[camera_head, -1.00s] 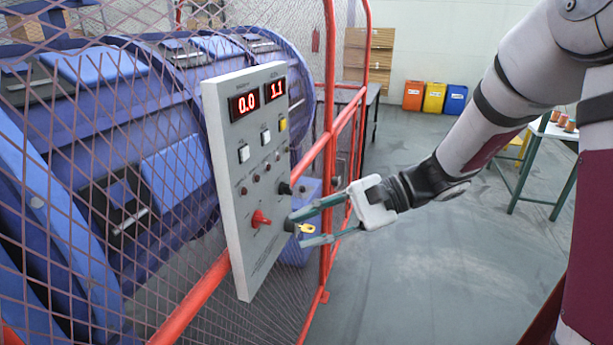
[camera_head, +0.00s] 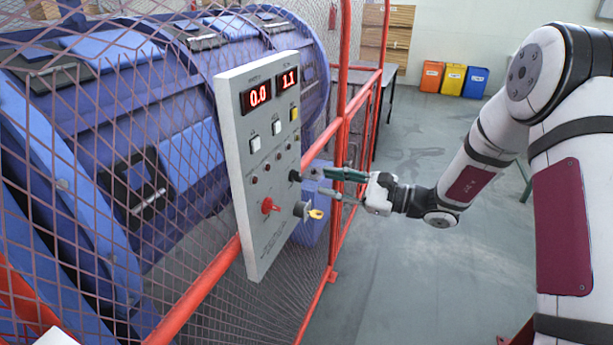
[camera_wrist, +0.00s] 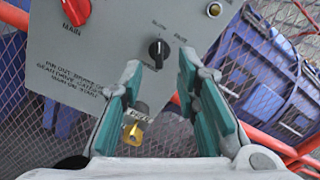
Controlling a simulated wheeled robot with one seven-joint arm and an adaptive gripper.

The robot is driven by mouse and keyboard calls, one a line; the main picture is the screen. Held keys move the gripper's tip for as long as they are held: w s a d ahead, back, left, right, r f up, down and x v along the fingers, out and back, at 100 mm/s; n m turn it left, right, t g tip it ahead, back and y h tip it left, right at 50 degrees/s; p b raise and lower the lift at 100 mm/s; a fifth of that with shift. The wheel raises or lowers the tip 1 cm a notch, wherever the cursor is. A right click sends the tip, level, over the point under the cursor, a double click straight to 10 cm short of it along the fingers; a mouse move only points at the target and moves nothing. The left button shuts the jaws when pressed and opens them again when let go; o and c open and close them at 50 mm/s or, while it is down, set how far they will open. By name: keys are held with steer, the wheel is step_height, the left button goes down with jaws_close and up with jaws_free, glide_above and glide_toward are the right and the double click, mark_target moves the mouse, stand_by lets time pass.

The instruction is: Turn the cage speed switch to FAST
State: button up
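The grey control panel (camera_head: 262,150) hangs on the red-railed mesh fence. Its black rotary knob (camera_head: 295,176), with two small labels, also shows in the wrist view (camera_wrist: 158,50). The knob's pale mark points roughly up in the wrist view; the labels are too blurred to read surely. My gripper (camera_head: 322,182) is just right of the knob in the head view. In the wrist view its teal fingers (camera_wrist: 160,70) are apart, with the knob between and beyond their tips. I cannot tell whether they touch it. Nothing is held.
A key switch with a yellow key (camera_head: 315,214) sits below the knob, close to my lower finger. A red MAIN switch (camera_head: 269,206) is to its left. Push buttons and displays (camera_head: 258,96) are above. The red fence rail (camera_head: 338,140) runs close behind my gripper.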

mark_target(300, 176)
steer(key=x, duration=0.6)
steer(key=shift+a+p, duration=0.35)
steer(key=shift+a, duration=0.05)
jaws_close()
